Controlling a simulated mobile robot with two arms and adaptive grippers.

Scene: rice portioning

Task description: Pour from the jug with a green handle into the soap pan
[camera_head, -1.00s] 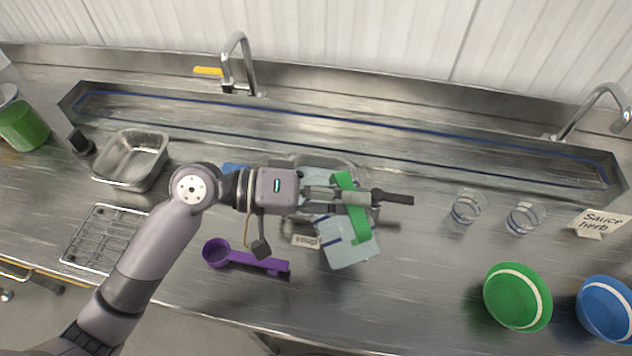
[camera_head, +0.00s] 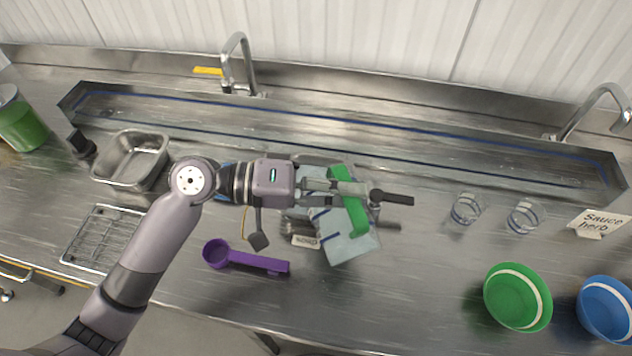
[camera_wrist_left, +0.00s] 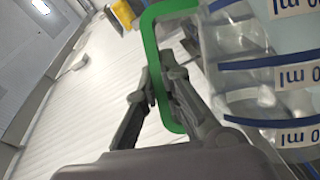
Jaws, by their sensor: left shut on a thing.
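The clear jug (camera_head: 349,243) with a green handle (camera_head: 347,200) and blue bands is near the counter's middle. My left gripper (camera_head: 376,195) is shut on the green handle. In the left wrist view the fingers (camera_wrist_left: 155,90) close around the handle (camera_wrist_left: 158,45), and the jug's banded wall (camera_wrist_left: 262,75) fills the right side. The jug looks tilted in the head view. A label card (camera_head: 305,241), its text hard to read, stands beside the jug; a pan (camera_head: 305,170) lies mostly hidden behind my gripper. I cannot see any stream from the jug. My right gripper is not in view.
A purple scoop (camera_head: 245,259) lies in front. A metal pan (camera_head: 130,160) and wire rack (camera_head: 97,238) are at left. Two glasses (camera_head: 466,209), a "Sauce herb" card (camera_head: 597,222), and green (camera_head: 517,297) and blue (camera_head: 608,311) bowls are at right. A long trough runs behind.

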